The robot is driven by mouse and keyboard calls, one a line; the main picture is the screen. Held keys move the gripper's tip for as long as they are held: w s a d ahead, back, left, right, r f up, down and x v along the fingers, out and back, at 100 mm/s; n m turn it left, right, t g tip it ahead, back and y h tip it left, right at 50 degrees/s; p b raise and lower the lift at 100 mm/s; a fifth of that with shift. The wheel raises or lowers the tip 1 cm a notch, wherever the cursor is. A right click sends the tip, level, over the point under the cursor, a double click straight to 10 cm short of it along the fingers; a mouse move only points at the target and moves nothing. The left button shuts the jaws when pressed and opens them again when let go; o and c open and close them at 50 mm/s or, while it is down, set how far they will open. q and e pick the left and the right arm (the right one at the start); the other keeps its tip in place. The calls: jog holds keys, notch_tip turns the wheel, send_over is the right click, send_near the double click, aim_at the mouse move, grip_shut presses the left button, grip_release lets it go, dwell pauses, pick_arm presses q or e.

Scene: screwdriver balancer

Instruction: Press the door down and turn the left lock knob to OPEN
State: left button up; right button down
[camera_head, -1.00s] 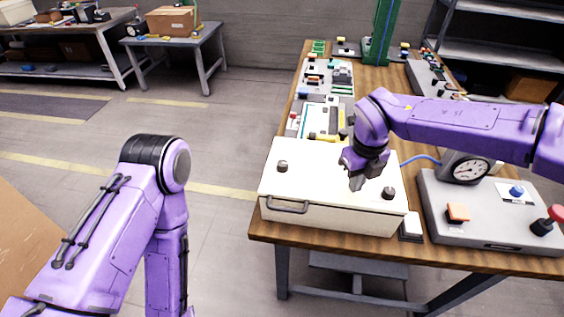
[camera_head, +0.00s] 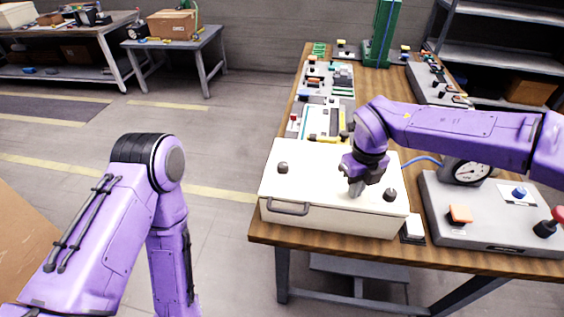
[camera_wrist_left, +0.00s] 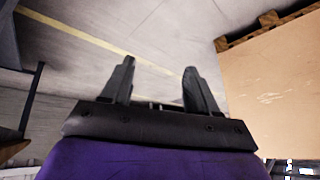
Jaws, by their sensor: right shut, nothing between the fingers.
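The door (camera_head: 315,170) is the flat cream top of a box (camera_head: 335,220) with a dark handle (camera_head: 288,208) on its front. The left lock knob (camera_head: 283,168) is a small black knob on the door's left side. A second black knob (camera_head: 390,195) is at the front right. My right gripper (camera_head: 356,190) is shut and empty, pointing down over the door's right part, left of the right knob. Whether its tips touch the door I cannot tell. My left gripper (camera_wrist_left: 160,85) is open and empty in the left wrist view, over the floor.
A grey panel (camera_head: 480,220) with a gauge (camera_head: 470,172), an orange button (camera_head: 459,214) and a red-topped lever (camera_head: 556,214) stands right of the box. A small white block (camera_head: 412,226) sits between them. Several parts lie behind the box.

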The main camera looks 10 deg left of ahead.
pick_arm(q)
jog(key=w+a+r+n+y, duration=0.1)
jog(key=w+r+y, duration=0.1)
jog(key=w+r, duration=0.45)
jog(key=w+a+r+n+y, duration=0.1)
jog(key=w+r+n+y, duration=0.15)
jog(key=w, duration=0.65)
jog(key=w+r+n+y, duration=0.1)
jog(key=w+r, duration=0.4)
jog(key=w, duration=0.3)
jog(key=w+d+r+n+g+h, duration=0.1)
jog(key=w+d+r+n, duration=0.2)
jog(key=r, duration=0.5)
jog(key=w+d+r+n+h, duration=0.2)
jog(key=w+r, duration=0.3)
jog(key=r, duration=0.3)
notch_tip(320, 180, up, 10)
jog(key=n+g+h, duration=0.3)
jog(key=n+h, duration=0.1)
jog(key=h, duration=0.3)
send_over(282, 165)
notch_tip(282, 165, down, 11)
jog(key=shift+s+f, duration=0.1)
jog(key=shift+f, duration=0.45)
jog(key=shift+n, duration=0.25)
jog(key=c, duration=1.1)
